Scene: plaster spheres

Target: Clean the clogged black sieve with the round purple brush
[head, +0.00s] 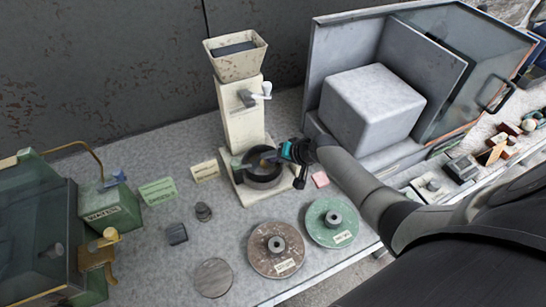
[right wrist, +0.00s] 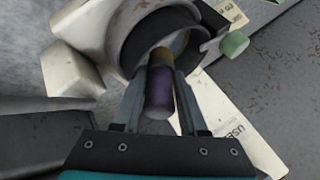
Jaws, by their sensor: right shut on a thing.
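The black sieve (head: 265,181) is a round dark ring on the foot of a cream mill, at the middle of the head view. It also shows as a dark ring at the top of the right wrist view (right wrist: 127,57). My right gripper (head: 281,155) is over the sieve's upper right side. It is shut on the purple brush (right wrist: 159,92), a short purple cylinder with a yellowish-brown upper part that points into the ring's opening. I cannot tell whether the brush touches the mesh, and the sieve's inside is partly hidden. My left gripper is not in view.
The cream mill (head: 243,115) rises behind the sieve. A brown disc (head: 262,258) and a green disc (head: 322,233) lie in front. A grey block (head: 371,105) stands in an open glass case at right. A green tank (head: 35,230) is at left.

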